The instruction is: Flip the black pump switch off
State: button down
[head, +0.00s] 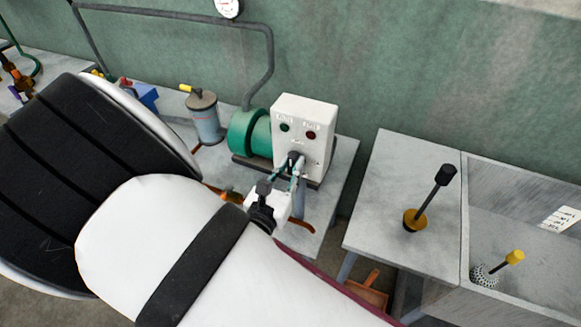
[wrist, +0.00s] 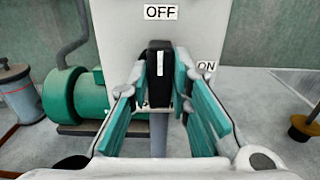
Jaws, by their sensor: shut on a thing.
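The black pump switch (wrist: 159,88) is on the front of a white control box (head: 306,112). In the wrist view its white mark stands upright, just below the OFF label (wrist: 161,12). The ON label (wrist: 206,66) is to the right. My gripper (wrist: 160,80) has its teal-padded fingers on both sides of the switch and is shut on it. In the head view my gripper (head: 293,166) reaches the lower front of the box, and the switch is partly hidden between the fingers. A green lamp and a red lamp sit above it.
A green pump (head: 244,132) adjoins the box on the left, with a grey pipe (head: 271,60) rising from it. A grey-blue canister (head: 205,118) stands further left. At right, a grey table (head: 385,190) holds a black-handled tool (head: 430,198), beside a sink with a yellow-tipped brush (head: 497,270).

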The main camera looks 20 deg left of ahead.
jog(key=c, duration=1.5)
grip_release()
jog(key=s, duration=0.7)
jog(key=shift+s+a, duration=0.25)
jog(key=shift+a, duration=0.1)
